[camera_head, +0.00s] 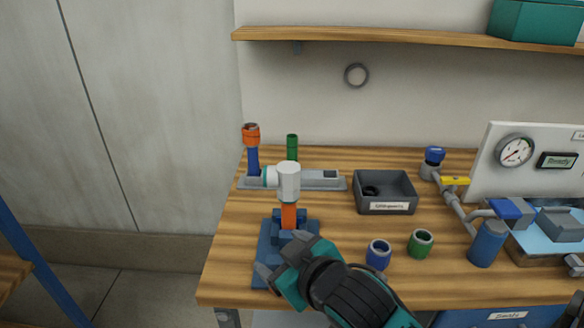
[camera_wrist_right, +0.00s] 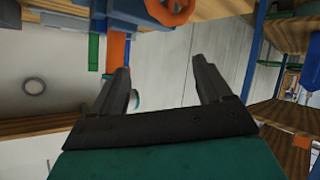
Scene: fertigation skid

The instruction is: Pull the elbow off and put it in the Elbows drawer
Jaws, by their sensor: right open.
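The pipe stands in a blue vise-like base (camera_head: 268,246) near the table's front left. My right gripper (camera_head: 290,262) is in front of the base, below the elbow, open and apart from it. In the right wrist view the open jaws (camera_wrist_right: 162,65) have nothing between them; an orange upright part (camera_wrist_right: 117,48) shows beside the left finger. The elbow is not clear there. My left gripper is not in view. I cannot see a drawer labelled Elbows.
A dark grey bin (camera_head: 386,204) stands right of the elbow. Blue (camera_head: 378,254) and green (camera_head: 421,243) rings stand on the table. A grey rack (camera_head: 322,181) lies behind. A blue drawer front (camera_head: 470,319) with a blurred label is at lower right. Valves and a gauge panel (camera_head: 492,170) fill the right.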

